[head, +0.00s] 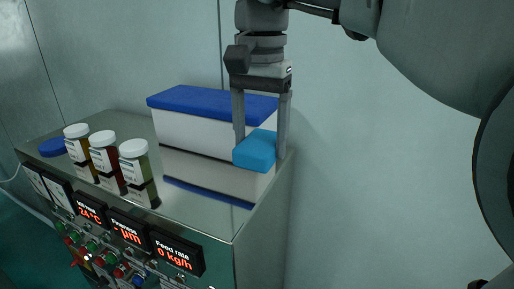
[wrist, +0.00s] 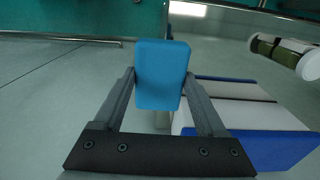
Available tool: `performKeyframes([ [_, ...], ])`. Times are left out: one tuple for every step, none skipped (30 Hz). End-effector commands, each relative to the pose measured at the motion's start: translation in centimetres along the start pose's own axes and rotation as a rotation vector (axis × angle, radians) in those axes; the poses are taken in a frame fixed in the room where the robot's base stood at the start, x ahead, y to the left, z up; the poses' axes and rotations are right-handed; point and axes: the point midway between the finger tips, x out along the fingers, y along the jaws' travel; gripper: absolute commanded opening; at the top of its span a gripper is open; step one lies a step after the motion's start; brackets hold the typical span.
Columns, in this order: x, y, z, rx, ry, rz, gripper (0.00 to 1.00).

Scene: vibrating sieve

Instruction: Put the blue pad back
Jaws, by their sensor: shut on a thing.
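The blue pad (head: 256,151) is a light blue block with rounded edges. My gripper (head: 261,140) points down and is shut on it, with one finger on each side. In the head view the pad appears near the right end of the steel cabinet top, in front of the white box with the blue lid. The wrist view shows the pad (wrist: 161,76) between my two finger ends (wrist: 160,88). I cannot tell the exact gap between the pad and the steel top.
A white box with a dark blue lid (head: 213,103) stands on the steel cabinet (head: 215,215). Several white-capped jars (head: 104,157) stand at the left. A dark blue round thing (head: 52,147) lies behind them. Lit displays (head: 177,252) and buttons line the front. The pale wall is right.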

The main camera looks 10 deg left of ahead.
Motion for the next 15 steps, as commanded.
performKeyframes([
  [0.0, 0.0, 0.0, 0.0, 0.0, 0.0, 0.22],
  [0.0, 0.0, 0.0, 0.0, 0.0, -0.001, 0.22],
  [0.0, 0.0, 0.0, -0.001, 0.0, 0.0, 0.22],
  [0.1, -0.1, 0.0, -0.001, 0.0, 0.0, 0.22],
  [0.1, -0.3, 0.1, -0.002, 0.0, 0.0, 0.22],
  [0.4, -0.6, 0.1, -0.003, -0.001, 0.001, 0.22],
  [0.6, -1.0, 0.2, -0.003, -0.002, 0.002, 0.22],
  [0.9, -1.5, 0.4, -0.004, -0.002, 0.003, 0.22],
  [1.3, -2.2, 0.5, -0.006, -0.002, 0.002, 0.22],
  [1.7, -2.9, 0.7, -0.005, -0.003, 0.004, 0.22],
  [2.1, -3.6, 0.8, -0.006, -0.003, 0.004, 0.22],
  [2.6, -4.5, 1.0, -0.006, -0.003, 0.004, 0.22],
  [3.1, -5.2, 1.2, -0.005, -0.003, 0.004, 0.22],
  [3.5, -5.9, 1.3, -0.006, -0.003, 0.003, 0.22],
  [4.0, -6.8, 1.5, -0.005, -0.003, 0.004, 0.22],
])
